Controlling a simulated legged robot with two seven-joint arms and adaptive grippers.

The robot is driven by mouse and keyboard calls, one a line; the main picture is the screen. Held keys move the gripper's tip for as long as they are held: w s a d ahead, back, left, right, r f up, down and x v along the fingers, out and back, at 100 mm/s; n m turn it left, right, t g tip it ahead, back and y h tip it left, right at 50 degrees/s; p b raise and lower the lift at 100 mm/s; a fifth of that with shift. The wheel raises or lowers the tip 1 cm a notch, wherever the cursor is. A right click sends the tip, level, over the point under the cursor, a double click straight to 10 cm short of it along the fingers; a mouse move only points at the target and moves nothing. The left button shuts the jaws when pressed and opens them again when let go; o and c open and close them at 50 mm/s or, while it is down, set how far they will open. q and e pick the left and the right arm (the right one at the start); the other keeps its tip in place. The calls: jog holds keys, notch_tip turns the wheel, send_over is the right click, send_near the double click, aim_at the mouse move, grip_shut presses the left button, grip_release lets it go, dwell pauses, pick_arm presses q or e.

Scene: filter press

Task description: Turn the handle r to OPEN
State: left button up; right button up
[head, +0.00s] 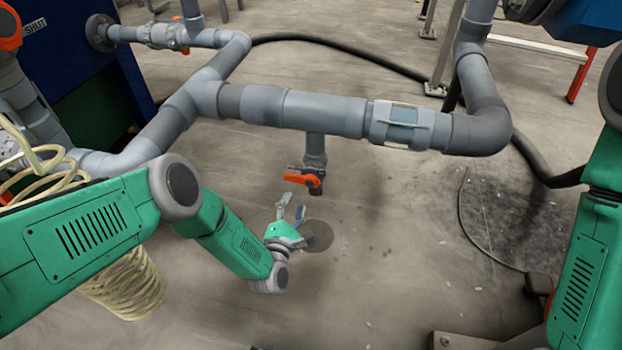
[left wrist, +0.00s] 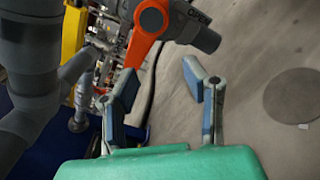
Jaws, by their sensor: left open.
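The orange-red handle (head: 302,179) sits on a small grey valve (head: 316,160) that hangs below the horizontal grey pipe. In the left wrist view the handle (left wrist: 146,42) is large, at the top, with its lever slanting down and left from a round hub. The word OPEN shows on the grey valve body (left wrist: 203,36) right of the hub. My left gripper (head: 291,207) is just below the handle, apart from it. In the left wrist view its two fingers (left wrist: 160,82) are spread and empty, with the lever's lower end near the left fingertip. My right gripper is out of view.
A thick grey pipe (head: 320,112) runs across above the valve. Another orange handle marked SHUT (head: 8,26) is at the far left top. A coiled cream hose (head: 128,283) hangs by my left arm. A black hose (head: 350,45) lies behind. Floor around the gripper is mostly clear.

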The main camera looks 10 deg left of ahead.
aim_at(296, 181)
pick_arm(q)
jog(key=w+m, duration=0.2)
jog(key=w+r+m, duration=0.1)
jog(key=w+m, duration=0.2)
jog(key=w+r+m, duration=0.1)
jog(key=w+m, duration=0.1)
jog(key=shift+w+a+r+m, duration=0.2)
jog(key=shift+w+a+m, duration=0.1)
jog(key=shift+m, duration=0.1)
jog(key=shift+c, duration=0.3)
